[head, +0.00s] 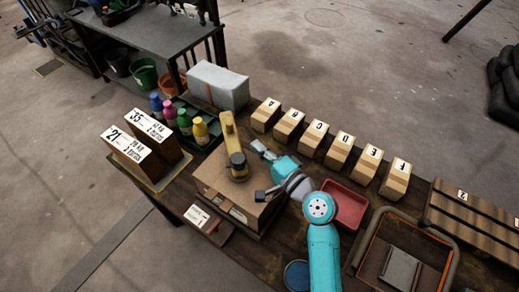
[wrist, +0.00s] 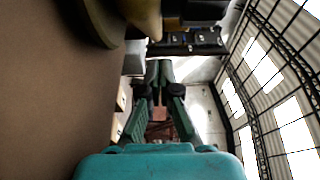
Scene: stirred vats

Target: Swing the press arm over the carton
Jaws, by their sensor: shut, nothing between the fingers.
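The brown carton (head: 220,182) sits on the dark bench, left of my teal arm. The yellow press arm (head: 229,130) reaches toward the front, and its round dark-rimmed end (head: 238,166) shows over the back part of the carton top. I cannot tell whether that end touches the carton. My gripper (head: 258,147) is shut and empty, just right of the press arm. In the wrist view, the fingers (wrist: 160,66) close together, the carton (wrist: 45,110) fills the left side, and the yellow press arm (wrist: 142,18) shows at the top.
Coloured bottles (head: 184,122) and a grey block (head: 217,84) stand behind. Lettered boxes (head: 314,138) line the back right. A red tray (head: 346,206) lies right of my arm. Two labelled boxes (head: 132,152) stand left. A small card (head: 197,216) lies at the carton's front left.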

